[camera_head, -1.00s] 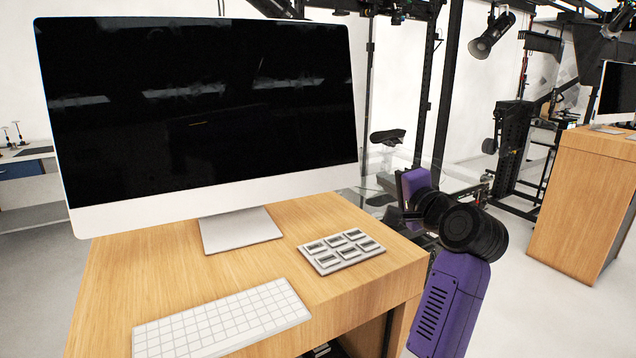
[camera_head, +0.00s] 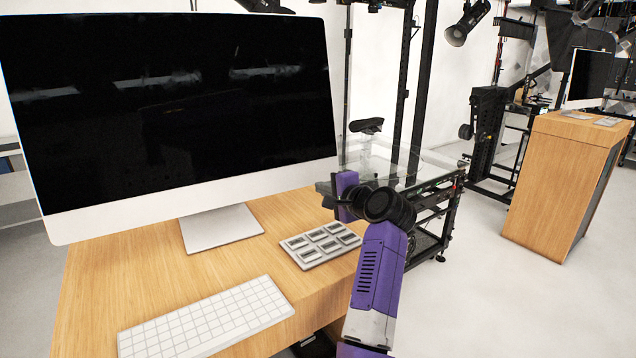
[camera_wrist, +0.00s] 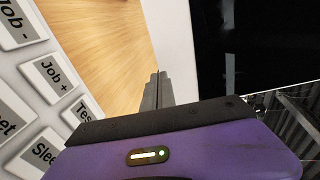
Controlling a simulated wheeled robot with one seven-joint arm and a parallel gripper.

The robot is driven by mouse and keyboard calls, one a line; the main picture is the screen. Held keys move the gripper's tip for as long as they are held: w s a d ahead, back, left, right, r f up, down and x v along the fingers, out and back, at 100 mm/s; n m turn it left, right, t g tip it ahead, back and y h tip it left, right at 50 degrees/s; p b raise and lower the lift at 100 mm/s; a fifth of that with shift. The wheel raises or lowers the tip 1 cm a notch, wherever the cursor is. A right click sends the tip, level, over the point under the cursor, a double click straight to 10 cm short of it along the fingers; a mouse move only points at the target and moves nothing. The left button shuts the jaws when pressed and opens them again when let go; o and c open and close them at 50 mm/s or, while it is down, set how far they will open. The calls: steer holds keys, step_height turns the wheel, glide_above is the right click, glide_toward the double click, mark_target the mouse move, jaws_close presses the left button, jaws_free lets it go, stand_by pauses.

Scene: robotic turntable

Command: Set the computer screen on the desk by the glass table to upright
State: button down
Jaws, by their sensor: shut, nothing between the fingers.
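A large computer screen (camera_head: 165,110) with a black face and a white lower band stands on the near wooden desk (camera_head: 110,290), leaning sideways with its lower edge sloping up to the right. Its white foot (camera_head: 219,228) rests on the desk top. In the wrist view the screen's black face (camera_wrist: 265,45) and white band (camera_wrist: 173,45) show at upper right. My gripper (camera_wrist: 160,78) is shut and empty, its fingers pointing toward the screen's lower band. In the head view my arm is right of the screen, with the fingers hidden. The glass table (camera_head: 425,165) is behind my arm.
A white keyboard (camera_head: 205,317) and a button panel (camera_head: 320,244) lie on the near desk; the panel is close by in the wrist view (camera_wrist: 60,80). A second wooden desk (camera_head: 560,180) with a second screen (camera_head: 588,78) stands at right.

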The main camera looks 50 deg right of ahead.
mark_target(310, 183)
steer(key=shift+p+x, duration=0.35)
steer(key=shift+x, duration=1.05)
steer(key=shift+f, duration=0.15)
steer(key=shift+w+d+f+b, duration=0.15)
steer(key=shift+w+f+b, duration=0.25)
steer(key=shift+b, duration=0.8)
steer(key=shift+w+d+f+t+b, duration=0.2)
steer(key=shift+w+t+b, duration=0.35)
steer(key=shift+b, duration=0.45)
steer(key=shift+x, duration=0.9)
steer(key=shift+w+d+f, duration=0.1)
steer(key=shift+w+d, duration=0.05)
steer(key=shift+w, duration=0.15)
steer(key=shift+s, duration=0.1)
